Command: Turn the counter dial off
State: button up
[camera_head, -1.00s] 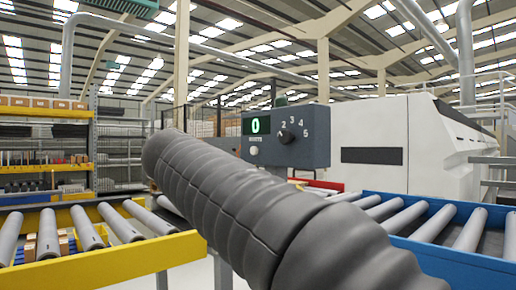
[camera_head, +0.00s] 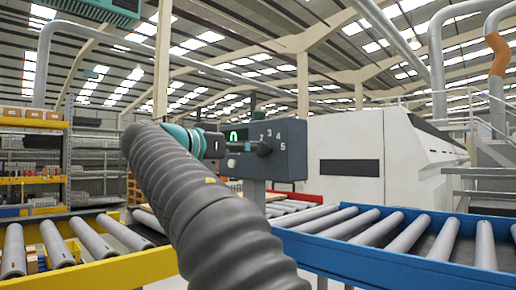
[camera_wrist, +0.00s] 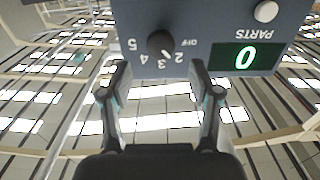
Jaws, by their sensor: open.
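The counter is a dark grey-blue box (camera_head: 290,142) on a post, with a green display (camera_wrist: 246,57) reading 0. Its black dial (camera_wrist: 160,43) is ringed by OFF and the numbers 2 to 5. In the head view the dial (camera_head: 265,148) is partly covered by my gripper (camera_head: 240,145), which reaches across the box's front from the left. In the wrist view my gripper (camera_wrist: 158,75) is open and empty, its fingers on either side of the dial's line, short of it.
A yellow-framed roller conveyor (camera_head: 100,268) lies at left and a blue-framed one (camera_head: 400,265) at right. A large white machine (camera_head: 345,150) stands behind. Shelving (camera_head: 35,160) is at far left.

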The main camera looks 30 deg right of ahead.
aim_at(265, 150)
jog(key=x, duration=0.5)
jog(key=shift+w+d+p, duration=0.15)
jog(key=shift+d+p, duration=0.15)
jog(key=shift+d, duration=0.05)
jog(key=c, duration=1.1)
